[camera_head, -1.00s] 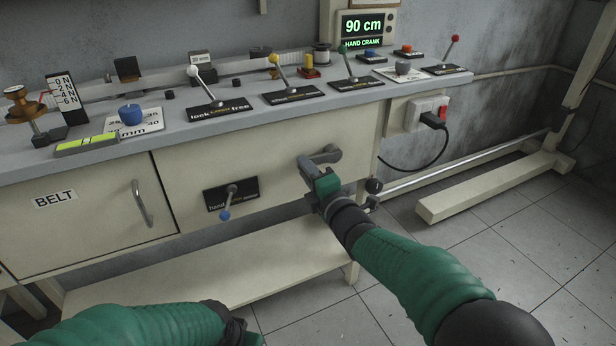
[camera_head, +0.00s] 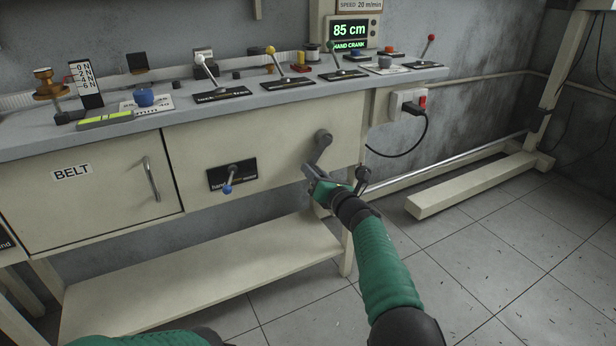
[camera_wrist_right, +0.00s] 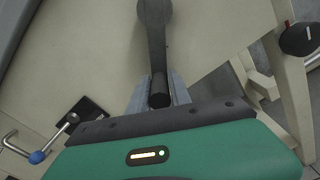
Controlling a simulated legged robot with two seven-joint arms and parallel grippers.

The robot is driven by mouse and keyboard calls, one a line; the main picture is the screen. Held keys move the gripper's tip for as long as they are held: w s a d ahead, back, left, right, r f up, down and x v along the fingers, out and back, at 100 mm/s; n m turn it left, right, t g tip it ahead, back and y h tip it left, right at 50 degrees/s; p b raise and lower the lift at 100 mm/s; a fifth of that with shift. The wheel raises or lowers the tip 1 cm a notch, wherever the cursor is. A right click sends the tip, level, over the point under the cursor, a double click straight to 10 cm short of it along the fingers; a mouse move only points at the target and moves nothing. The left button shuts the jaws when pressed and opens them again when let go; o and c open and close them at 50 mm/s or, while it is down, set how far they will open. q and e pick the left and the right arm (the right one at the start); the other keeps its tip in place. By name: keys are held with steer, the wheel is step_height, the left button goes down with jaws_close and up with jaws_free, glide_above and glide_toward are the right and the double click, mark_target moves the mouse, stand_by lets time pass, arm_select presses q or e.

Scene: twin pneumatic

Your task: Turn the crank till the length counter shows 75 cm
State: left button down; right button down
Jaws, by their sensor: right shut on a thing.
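The length counter (camera_head: 351,30) at the back right reads 85 cm in green, with "HAND CRANK" below it. The crank (camera_head: 322,146) is a dark grey arm on the bench's front panel, angled down and slightly left from its hub. My right gripper (camera_head: 312,177) is shut on the crank's handle. In the right wrist view the crank arm (camera_wrist_right: 154,40) runs down to the handle (camera_wrist_right: 159,92), which sits between the fingers of my right gripper (camera_wrist_right: 158,97). My left arm shows only at the bottom edge of the head view; its gripper is out of frame.
A small lever with a blue knob (camera_head: 228,188) is left of the crank. Several coloured levers stand on the bench top (camera_head: 140,128). A low shelf (camera_head: 220,275) runs beneath.

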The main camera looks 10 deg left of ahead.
steer(key=shift+w+d+f, duration=0.3)
steer(key=shift+d+f, duration=0.05)
steer(key=w+d+n, duration=0.1)
steer(key=w+d+f, duration=0.1)
steer(key=d, duration=0.1)
steer(key=shift+n, duration=0.4)
steer(key=shift+w+d+r+p, duration=0.1)
steer(key=shift+w+d+p, duration=0.2)
steer(key=shift+w+d, duration=0.65)
arm_select(q)
steer(key=shift+w+d+r, duration=0.1)
steer(key=shift+d+r, duration=0.35)
steer(key=shift+d, duration=0.05)
arm_select(e)
steer(key=shift+w+d+r, duration=0.25)
steer(key=shift+d, duration=0.25)
arm_select(q)
steer(key=shift+p, duration=0.3)
arm_select(e)
steer(key=shift+r, duration=0.15)
steer(key=c, duration=1.3)
jaws_free()
steer(key=shift+a, duration=0.1)
steer(key=shift+o, duration=0.2)
steer(key=shift+s, duration=0.1)
